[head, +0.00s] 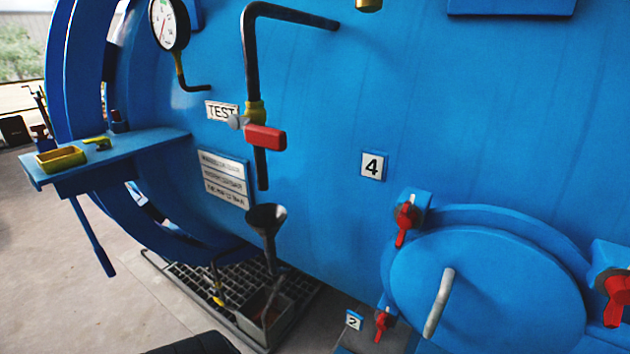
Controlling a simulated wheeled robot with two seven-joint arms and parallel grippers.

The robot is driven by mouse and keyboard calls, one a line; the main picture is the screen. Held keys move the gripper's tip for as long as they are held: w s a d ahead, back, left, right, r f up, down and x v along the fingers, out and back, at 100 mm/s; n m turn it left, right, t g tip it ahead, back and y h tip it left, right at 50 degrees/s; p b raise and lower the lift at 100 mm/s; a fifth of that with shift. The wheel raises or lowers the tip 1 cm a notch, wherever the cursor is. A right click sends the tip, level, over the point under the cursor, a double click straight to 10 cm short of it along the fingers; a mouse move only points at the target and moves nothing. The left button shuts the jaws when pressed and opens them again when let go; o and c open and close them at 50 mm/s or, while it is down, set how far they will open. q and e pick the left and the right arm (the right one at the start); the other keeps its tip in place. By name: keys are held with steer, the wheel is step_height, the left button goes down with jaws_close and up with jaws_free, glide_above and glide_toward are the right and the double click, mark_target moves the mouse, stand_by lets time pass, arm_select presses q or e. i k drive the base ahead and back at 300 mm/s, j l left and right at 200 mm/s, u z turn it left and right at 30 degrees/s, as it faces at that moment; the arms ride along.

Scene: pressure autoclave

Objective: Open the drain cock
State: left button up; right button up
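A cock with a red handle (265,138) sits on a black vertical pipe (261,172) on the blue vessel, beside a TEST label (221,111). Its handle lies roughly crosswise to the pipe. Below the pipe's open end is a black funnel (266,217). Low down, a thin pipe with a small yellow fitting (217,295) stands over a floor grate (190,280). No label reading drain is legible, so I cannot tell for certain which one is the drain cock. Neither of my grippers is in view.
A round blue hatch (487,295) with a grey handle (438,302) and red clamps (406,222) is at the lower right. A blue shelf (105,160) with a yellow tray (62,159) juts out left. A pressure gauge (169,24) is above. Floor at the left is open.

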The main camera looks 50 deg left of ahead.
mark_target(219, 302)
steer(key=u, duration=2.6)
